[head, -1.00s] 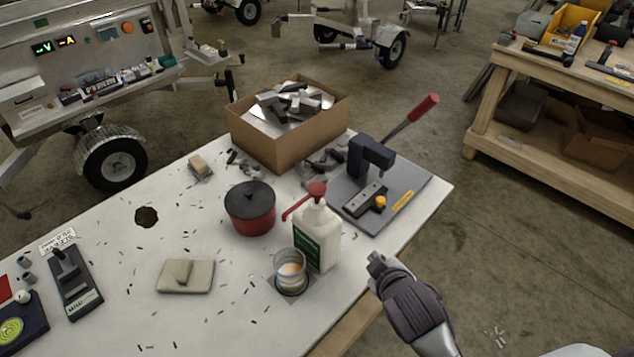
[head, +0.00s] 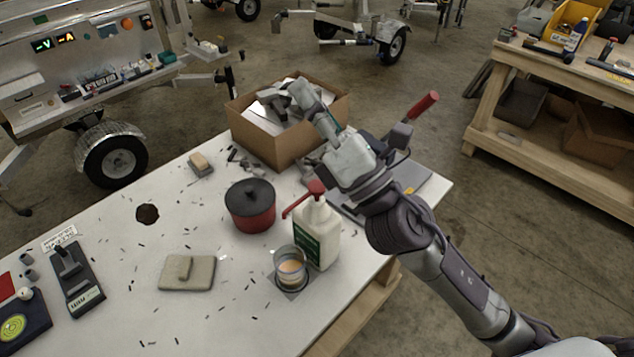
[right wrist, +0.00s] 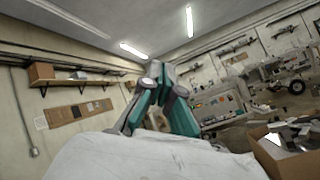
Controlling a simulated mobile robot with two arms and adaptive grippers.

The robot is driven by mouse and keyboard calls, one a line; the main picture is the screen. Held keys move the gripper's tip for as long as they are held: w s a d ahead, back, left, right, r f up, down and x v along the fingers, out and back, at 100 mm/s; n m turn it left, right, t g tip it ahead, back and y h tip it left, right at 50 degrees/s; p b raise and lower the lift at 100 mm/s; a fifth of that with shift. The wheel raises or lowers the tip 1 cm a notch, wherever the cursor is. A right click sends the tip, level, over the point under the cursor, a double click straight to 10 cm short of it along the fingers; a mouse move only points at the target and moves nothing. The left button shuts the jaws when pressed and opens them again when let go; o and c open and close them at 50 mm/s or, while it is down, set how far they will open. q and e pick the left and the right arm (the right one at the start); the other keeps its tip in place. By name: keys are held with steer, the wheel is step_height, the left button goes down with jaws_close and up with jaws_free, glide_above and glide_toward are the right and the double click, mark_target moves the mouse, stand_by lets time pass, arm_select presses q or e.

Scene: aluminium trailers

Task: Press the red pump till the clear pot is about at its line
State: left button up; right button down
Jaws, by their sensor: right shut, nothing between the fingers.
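The red pump (head: 316,188) tops a white bottle (head: 326,246) with a green label near the table's right edge. Its red spout points left. The clear pot (head: 290,271) stands in front of the bottle, partly filled with something beige. I cannot make out its line. My right gripper (head: 298,90) is raised behind and above the pump, in front of the cardboard box in the picture, and points up and away. It is shut and empty, and touches neither pump nor pot. Its closed fingers (right wrist: 157,70) show in the right wrist view. My left gripper is not in view.
A red pot with a dark lid (head: 250,206) stands left of the bottle. The cardboard box (head: 268,140) of metal scraps is at the back. My right arm partly hides a red-handled press (head: 423,105). A beige cloth (head: 187,272) lies front left.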

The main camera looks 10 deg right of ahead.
steer(key=s+a+f+n+g+y, duration=0.25)
steer(key=a+n+g, duration=0.25)
steer(key=n+g, duration=0.7)
steer(key=s+a+f+n+g+y, duration=0.1)
steer(key=s+a+n+g+y, duration=0.3)
steer(key=n, duration=1.3)
steer(key=w+d+f+n+t+h, duration=0.1)
steer(key=w+d+f+n+h, duration=0.2)
steer(key=w+d+h, duration=0.3)
steer(key=w+d+f+n+t+h, duration=0.1)
steer(key=w+d+f+n+h, duration=0.2)
steer(key=w+d+h, duration=0.3)
steer(key=n+h, duration=0.1)
steer(key=h, duration=0.1)
steer(key=shift+f+n+h, duration=0.35)
steer(key=shift+n, duration=0.05)
steer(key=shift+d+f, duration=0.1)
